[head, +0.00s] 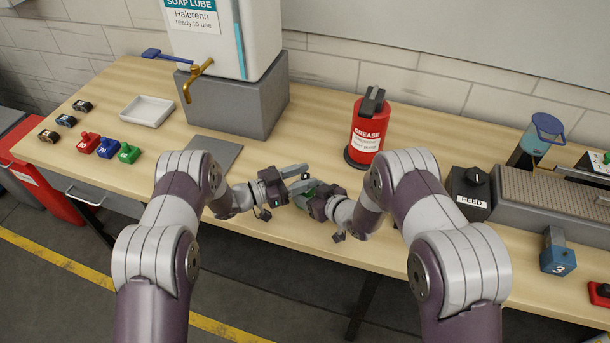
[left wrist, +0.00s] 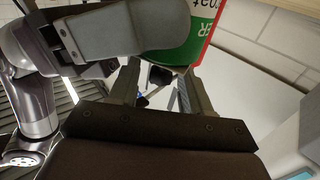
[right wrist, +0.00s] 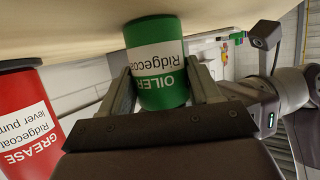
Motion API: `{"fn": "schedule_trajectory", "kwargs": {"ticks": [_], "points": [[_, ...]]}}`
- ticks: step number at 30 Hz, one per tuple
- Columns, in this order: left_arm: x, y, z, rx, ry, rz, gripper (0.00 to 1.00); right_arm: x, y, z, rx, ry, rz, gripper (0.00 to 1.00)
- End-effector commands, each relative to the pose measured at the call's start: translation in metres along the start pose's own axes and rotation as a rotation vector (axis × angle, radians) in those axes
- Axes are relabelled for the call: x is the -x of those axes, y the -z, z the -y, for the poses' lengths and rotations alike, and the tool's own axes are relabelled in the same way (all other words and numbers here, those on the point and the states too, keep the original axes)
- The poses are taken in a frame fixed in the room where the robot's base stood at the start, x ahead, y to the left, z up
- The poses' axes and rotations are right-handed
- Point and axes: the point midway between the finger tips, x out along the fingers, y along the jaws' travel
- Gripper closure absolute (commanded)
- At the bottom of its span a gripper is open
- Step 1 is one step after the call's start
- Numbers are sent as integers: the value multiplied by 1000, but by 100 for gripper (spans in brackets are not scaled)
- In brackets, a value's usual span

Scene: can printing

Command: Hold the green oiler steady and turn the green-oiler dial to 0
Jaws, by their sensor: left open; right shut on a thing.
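The green oiler (head: 307,190) is between my two grippers near the front of the bench, mostly hidden in the head view. In the right wrist view, its green and white body (right wrist: 157,65) with the OILER label sits between the fingers of my right gripper (right wrist: 165,92), which is shut on it. The oiler's side (left wrist: 195,45) also shows in the left wrist view. My left gripper (head: 299,180) is open close beside the oiler; its spread fingers (left wrist: 160,88) show in its own wrist view. I cannot make out the dial or its setting.
A red grease can (head: 366,135) stands behind on a dark round base. A grey block (head: 235,105) carries the soap-lube tank (head: 215,40). A FEED box (head: 467,190) is to the right. Small stamps (head: 108,147) and a white tray (head: 147,110) are left.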

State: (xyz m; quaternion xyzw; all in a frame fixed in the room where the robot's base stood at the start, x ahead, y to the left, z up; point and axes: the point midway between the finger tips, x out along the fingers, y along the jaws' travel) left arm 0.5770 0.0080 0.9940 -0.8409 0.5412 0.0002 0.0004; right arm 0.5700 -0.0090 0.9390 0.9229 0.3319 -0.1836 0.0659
Motion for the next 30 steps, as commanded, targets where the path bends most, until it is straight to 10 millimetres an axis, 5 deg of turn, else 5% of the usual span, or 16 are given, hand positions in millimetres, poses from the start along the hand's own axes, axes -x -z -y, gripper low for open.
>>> {"fn": "schedule_trajectory", "kwargs": {"ticks": [10, 15, 30], "points": [[-9, 0, 0, 1, 1, 0, 52, 0, 0, 0, 0, 1, 0, 80], [-9, 0, 0, 1, 1, -1, 100, 0, 0, 0, 0, 1, 0, 80], [-9, 1, -1, 0, 256, -3, 100, 0, 0, 0, 0, 0, 1, 80]]}}
